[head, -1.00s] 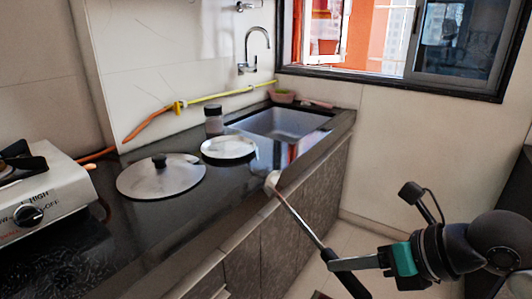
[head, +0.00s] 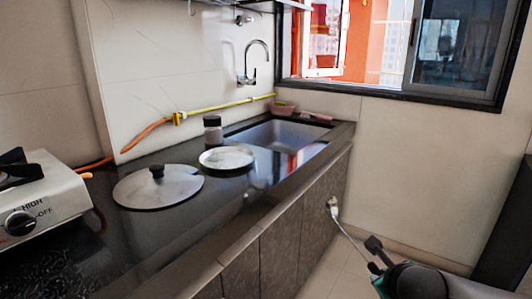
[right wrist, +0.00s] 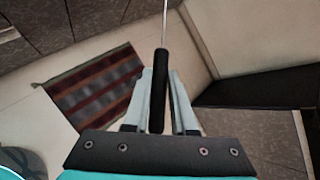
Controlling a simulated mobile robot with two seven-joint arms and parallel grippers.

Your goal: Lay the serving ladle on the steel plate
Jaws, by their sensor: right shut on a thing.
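The steel plate (head: 227,158) lies flat on the dark counter, just left of the sink, and looks empty. The serving ladle (head: 333,207) is held in the air in front of the cabinet doors, lower in the picture than the plate and to its right. Its bowl end points up and away from me. My right gripper (head: 376,272) is mostly at the picture's lower edge. In the right wrist view its fingers (right wrist: 157,82) are shut on the ladle's black handle (right wrist: 160,95); the bowl is out of that view. My left gripper is not in view.
A round lid with a black knob (head: 158,188) lies left of the plate. A jar (head: 213,130) stands behind the plate, and the sink (head: 285,133) is to its right. A stove (head: 40,200) is at far left. A striped mat (right wrist: 92,92) lies on the floor.

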